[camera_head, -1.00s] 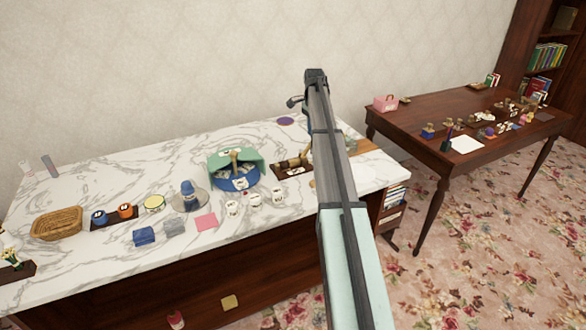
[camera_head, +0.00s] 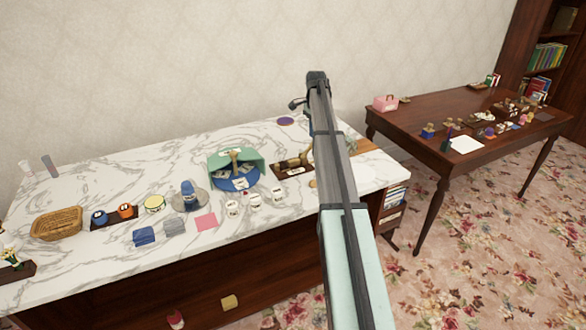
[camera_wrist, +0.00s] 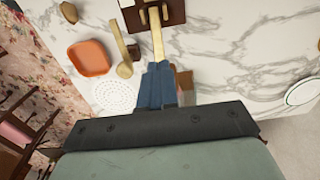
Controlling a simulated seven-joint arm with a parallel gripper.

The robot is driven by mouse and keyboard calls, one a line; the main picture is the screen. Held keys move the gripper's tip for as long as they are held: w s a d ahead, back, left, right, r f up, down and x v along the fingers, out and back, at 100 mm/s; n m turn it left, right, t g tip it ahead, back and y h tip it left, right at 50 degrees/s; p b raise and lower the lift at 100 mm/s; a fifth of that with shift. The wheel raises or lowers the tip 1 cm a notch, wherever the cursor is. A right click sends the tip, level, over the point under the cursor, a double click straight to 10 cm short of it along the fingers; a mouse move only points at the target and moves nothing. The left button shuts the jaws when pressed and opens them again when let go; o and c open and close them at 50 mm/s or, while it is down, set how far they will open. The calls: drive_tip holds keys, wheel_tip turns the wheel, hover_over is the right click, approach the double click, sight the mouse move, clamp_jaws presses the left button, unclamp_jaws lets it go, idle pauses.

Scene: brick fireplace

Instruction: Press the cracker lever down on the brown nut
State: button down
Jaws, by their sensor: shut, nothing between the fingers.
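In the wrist view the board (camera_wrist: 172,12) is at the top edge and the lever (camera_wrist: 157,42) runs down towards my fingertips. My gripper (camera_wrist: 158,68) is shut and empty, its tips at or just above the lever's near end; I cannot tell whether they touch. I cannot make out the brown nut clearly. In the head view my arm hides the fingertips.
An orange dish (camera_wrist: 89,58), a wooden spoon (camera_wrist: 122,52) and a white perforated disc (camera_wrist: 114,96) lie left of my fingers.

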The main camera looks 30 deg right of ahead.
drive_tip(key=shift+d+f, duration=0.5)
drive_tip(key=shift+d, duration=0.2)
idle(0.4)
